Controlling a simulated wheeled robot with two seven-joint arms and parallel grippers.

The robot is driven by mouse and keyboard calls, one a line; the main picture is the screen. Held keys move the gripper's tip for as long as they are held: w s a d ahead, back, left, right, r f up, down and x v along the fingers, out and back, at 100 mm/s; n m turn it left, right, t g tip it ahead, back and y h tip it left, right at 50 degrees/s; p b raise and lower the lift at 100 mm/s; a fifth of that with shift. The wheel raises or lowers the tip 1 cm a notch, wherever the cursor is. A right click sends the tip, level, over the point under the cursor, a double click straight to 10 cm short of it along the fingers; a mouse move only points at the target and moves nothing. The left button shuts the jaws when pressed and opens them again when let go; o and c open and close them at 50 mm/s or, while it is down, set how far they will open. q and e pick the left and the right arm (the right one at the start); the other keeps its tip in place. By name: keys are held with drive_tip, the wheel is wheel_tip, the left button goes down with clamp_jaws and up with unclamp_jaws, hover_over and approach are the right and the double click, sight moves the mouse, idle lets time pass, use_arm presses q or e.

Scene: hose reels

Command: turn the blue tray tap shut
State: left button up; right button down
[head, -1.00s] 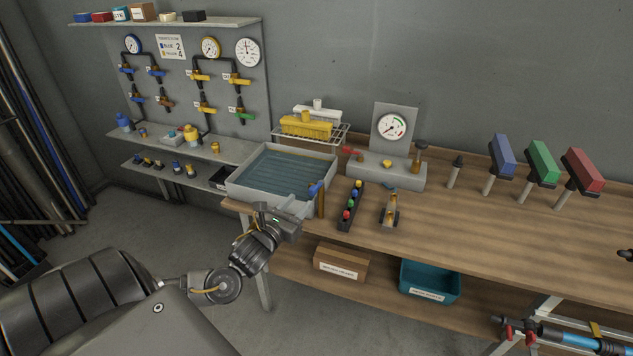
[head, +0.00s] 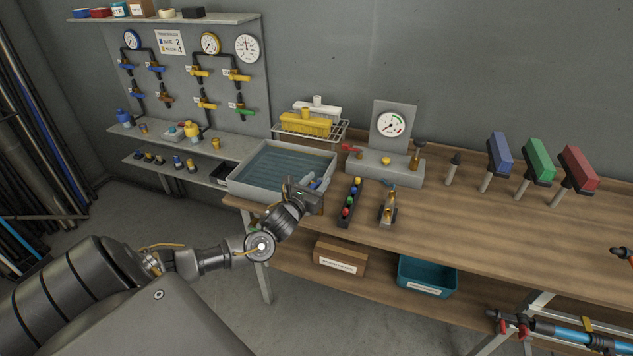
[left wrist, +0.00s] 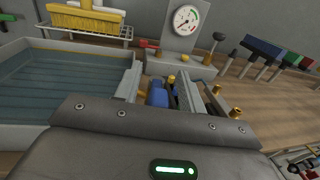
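The blue tray tap (head: 314,183) is at the front right corner of the grey water tray (head: 240,184), mostly hidden by my left gripper in the head view. My left gripper (head: 312,188) is at the tap. In the left wrist view its two fingers (left wrist: 160,88) stand apart, with the blue tap handle (left wrist: 157,96) low between them. I see gaps beside the handle, so the fingers do not look closed on it. The tap's lower part is hidden. My right gripper is not in view.
A black rack of coloured balls (head: 346,212) and a brass fitting (head: 388,208) stand close right of the tap. Open bench lies further right.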

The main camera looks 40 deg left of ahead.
use_arm(q)
clamp_jaws()
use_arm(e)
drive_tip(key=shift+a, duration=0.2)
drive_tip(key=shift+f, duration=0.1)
